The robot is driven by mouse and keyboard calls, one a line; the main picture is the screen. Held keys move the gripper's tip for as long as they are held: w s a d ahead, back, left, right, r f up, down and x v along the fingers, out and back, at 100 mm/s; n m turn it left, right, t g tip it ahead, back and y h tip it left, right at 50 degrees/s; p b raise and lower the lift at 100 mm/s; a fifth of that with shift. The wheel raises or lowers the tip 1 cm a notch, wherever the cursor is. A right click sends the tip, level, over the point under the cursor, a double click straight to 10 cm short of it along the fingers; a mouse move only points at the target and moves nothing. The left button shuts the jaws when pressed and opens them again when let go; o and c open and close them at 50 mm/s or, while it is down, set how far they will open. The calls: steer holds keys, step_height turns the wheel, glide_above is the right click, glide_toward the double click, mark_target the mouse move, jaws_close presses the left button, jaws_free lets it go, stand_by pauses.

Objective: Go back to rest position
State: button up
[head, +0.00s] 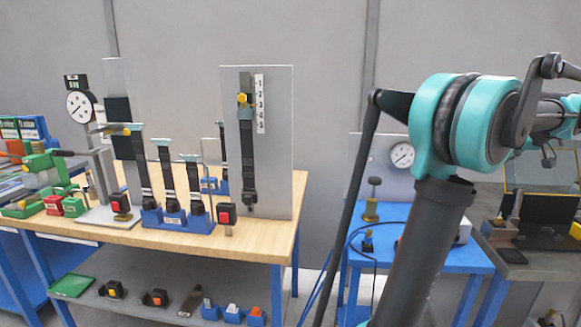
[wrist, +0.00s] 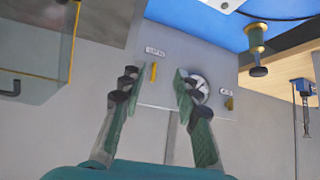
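My gripper (wrist: 155,85) shows in the wrist view with its two green-padded fingers spread apart. It is open and nothing is between the fingers. Behind it in that view is a grey panel (wrist: 208,62) with a round dial and small yellow parts, seen tilted. In the head view my teal and dark grey arm rises on the right side, and the gripper itself is not clearly visible there.
A wooden-topped workbench (head: 260,228) with upright panels and black-handled tools stands at the left. A blue table (head: 465,258) with a gauge panel is behind my arm. A dark workstation (head: 545,215) stands at the far right. Floor shows between the benches.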

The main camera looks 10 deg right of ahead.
steer(key=w+a+f+g, duration=0.1)
steer(key=w+a+f, duration=0.35)
steer(key=a, duration=0.45)
steer(key=w+a+f+y, duration=0.1)
steer(key=w+a+f, duration=0.35)
steer(key=a, duration=0.55)
steer(key=w+a+f+g, duration=0.1)
steer(key=w+a+f, duration=0.35)
steer(key=a, duration=0.45)
steer(key=s+a+f, duration=0.1)
steer(key=a+f, duration=0.5)
steer(key=a, duration=0.7)
steer(key=s+a+f+n, duration=0.1)
steer(key=s+a+f, duration=0.35)
steer(key=a, duration=0.35)
steer(key=s+a+f, duration=0.4)
steer(key=s+a, duration=0.1)
steer(key=a, duration=0.3)
steer(key=s+f+g, duration=0.2)
steer(key=s+f, duration=0.5)
steer(key=s, duration=0.5)
steer(key=shift+f+g, duration=0.2)
steer(key=shift+g, duration=0.2)
steer(key=shift+d, duration=0.1)
